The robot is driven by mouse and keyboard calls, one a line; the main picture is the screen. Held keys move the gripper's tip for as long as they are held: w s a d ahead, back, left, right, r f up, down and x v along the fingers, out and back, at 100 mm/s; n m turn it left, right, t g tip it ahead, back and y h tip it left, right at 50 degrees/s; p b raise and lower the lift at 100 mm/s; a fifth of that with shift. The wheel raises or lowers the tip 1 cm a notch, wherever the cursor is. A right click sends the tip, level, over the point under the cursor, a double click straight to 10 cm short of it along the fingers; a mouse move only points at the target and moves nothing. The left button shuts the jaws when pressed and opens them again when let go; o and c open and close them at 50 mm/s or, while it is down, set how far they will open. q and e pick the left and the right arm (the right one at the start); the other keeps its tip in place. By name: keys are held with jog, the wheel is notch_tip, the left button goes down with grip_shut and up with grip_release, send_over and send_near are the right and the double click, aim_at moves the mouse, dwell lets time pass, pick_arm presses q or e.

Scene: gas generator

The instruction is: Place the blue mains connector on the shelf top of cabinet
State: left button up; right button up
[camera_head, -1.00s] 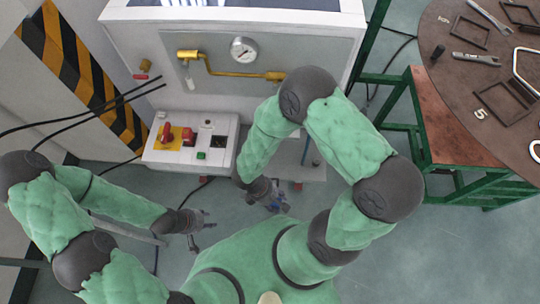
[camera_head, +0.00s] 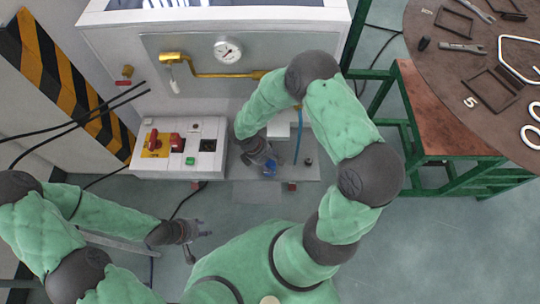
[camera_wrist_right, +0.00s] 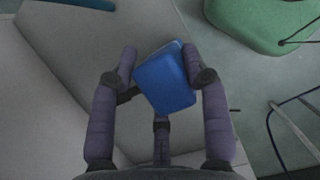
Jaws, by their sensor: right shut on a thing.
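The blue mains connector (camera_wrist_right: 165,80) is held between the fingers of my right gripper (camera_wrist_right: 160,75), which is shut on it. In the head view the connector (camera_head: 269,168) shows as a small blue piece at the tip of my right gripper (camera_head: 264,160). There it appears over the grey lower shelf of the cabinet, right of the control box; I cannot tell whether it touches. The cabinet (camera_head: 290,18) stands at the back. My left gripper (camera_head: 192,236) hangs empty in front of the cabinet at lower left, its fingers apart.
The control box (camera_head: 180,148) has red switches and a green button. A brass pipe (camera_head: 215,75) and gauge (camera_head: 228,51) are on the cabinet front. Black cables run at left. A round table (camera_head: 440,75) with tools stands at right. Floor shows between.

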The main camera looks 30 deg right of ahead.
jog(key=w+d, duration=0.1)
jog(key=w, duration=0.1)
jog(key=shift+w+d+f, duration=0.1)
jog(key=shift+w+d, duration=0.2)
jog(key=shift+d, duration=0.05)
jog(key=shift+w+f+b, duration=0.1)
jog(key=shift+w+b, duration=0.05)
jog(key=shift+b, duration=0.35)
jog(key=o, duration=1.3)
